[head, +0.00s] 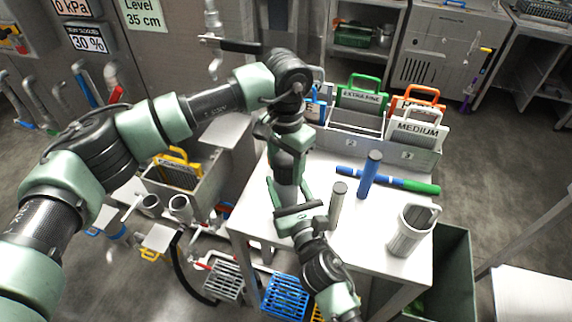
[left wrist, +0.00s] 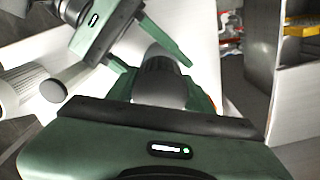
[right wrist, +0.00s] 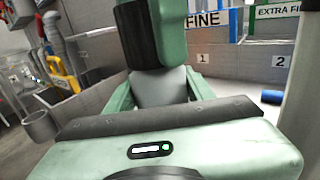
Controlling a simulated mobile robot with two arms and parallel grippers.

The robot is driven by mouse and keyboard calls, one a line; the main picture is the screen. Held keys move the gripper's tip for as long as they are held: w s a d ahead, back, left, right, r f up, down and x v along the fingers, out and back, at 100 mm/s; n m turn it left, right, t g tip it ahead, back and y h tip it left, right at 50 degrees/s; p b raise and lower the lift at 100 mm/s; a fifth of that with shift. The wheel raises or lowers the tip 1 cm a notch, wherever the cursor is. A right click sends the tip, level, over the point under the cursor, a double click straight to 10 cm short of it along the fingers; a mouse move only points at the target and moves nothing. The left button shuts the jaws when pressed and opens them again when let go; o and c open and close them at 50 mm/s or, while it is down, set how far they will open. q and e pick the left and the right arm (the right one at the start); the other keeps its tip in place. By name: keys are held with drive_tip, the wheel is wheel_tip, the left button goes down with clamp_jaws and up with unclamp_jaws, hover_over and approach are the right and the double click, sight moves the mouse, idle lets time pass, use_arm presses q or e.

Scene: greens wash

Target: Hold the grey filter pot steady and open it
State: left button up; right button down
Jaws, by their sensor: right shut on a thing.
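The grey filter pot (head: 286,166) stands on the white table, mostly covered by my arms. Its ribbed dark top shows in the left wrist view (left wrist: 160,66), and its grey side in the right wrist view (right wrist: 162,88). My right gripper (head: 288,190) comes in from the front, shut on the pot's body, with green fingers on both sides. My left gripper (head: 288,145) points down over the pot's top. In the left wrist view its fingers lie around the grey top, but whether they grip it is hidden.
A rack (head: 410,160) of labelled frames lines the back edge. A grey bin (head: 200,190) stands at the left.

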use_arm(q)
drive_tip(key=c, duration=0.5)
drive_tip(key=n, duration=0.7)
drive_tip(key=shift+n, duration=0.3)
drive_tip(key=n, duration=1.4)
drive_tip(key=shift+r, duration=0.1)
drive_tip(key=n, duration=0.7)
drive_tip(key=shift+n, duration=0.4)
drive_tip(key=n, duration=2.4)
drive_tip(key=shift+n, duration=0.3)
